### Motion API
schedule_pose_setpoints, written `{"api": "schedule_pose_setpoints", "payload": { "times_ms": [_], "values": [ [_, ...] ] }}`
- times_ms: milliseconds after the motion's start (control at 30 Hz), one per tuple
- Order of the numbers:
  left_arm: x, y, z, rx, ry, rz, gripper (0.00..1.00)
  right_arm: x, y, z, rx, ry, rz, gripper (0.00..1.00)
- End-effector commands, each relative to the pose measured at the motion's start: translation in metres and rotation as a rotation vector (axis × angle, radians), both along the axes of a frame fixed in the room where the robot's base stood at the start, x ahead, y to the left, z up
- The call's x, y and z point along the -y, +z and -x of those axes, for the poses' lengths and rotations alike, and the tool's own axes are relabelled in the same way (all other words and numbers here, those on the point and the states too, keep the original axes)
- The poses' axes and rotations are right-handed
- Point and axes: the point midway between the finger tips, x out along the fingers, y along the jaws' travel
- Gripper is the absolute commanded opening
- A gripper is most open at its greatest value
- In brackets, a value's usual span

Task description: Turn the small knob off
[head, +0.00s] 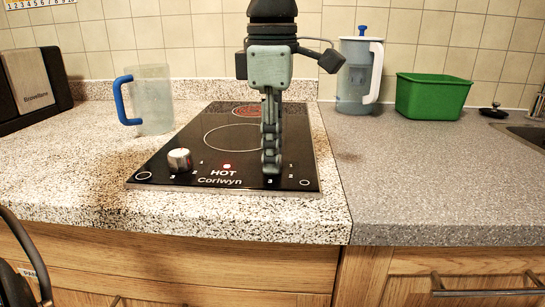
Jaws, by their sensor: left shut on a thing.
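The black hob (215,178) is set in the speckled counter. A silver knob (179,160) stands upright at its front left, clear of my gripper. My left gripper (271,165) points straight down at the hob's front right. Its fingers are closed together at the panel, among the dial markings of a second knob. The fingers hide that knob, so its size and setting cannot be seen. A red light (227,166) is lit above the word HOT. The rear burner (247,111) shows red. My right gripper is not in view.
A clear jug with a blue handle (150,99) stands left of the hob. A lidded pitcher (357,75) and a green tub (430,96) stand at the back right, near a sink (531,130). The grey counter (430,185) at front right is clear.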

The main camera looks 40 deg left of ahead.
Motion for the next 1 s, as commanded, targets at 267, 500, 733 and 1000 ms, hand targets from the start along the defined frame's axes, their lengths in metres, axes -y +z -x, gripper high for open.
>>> {"api": "schedule_pose_setpoints", "payload": {
  "times_ms": [267,500,733,1000],
  "values": [
    [0.000,0.000,-0.001,0.002,0.169,-0.001,0.00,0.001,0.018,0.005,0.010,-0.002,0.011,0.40],
    [0.000,0.000,-0.001,0.001,0.241,0.000,0.00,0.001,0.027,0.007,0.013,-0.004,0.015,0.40],
    [0.000,0.001,-0.001,0.001,0.260,0.000,0.00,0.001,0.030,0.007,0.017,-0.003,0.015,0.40],
    [0.000,0.001,-0.001,0.001,0.260,0.000,0.00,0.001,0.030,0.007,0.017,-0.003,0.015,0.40]
  ]
}}
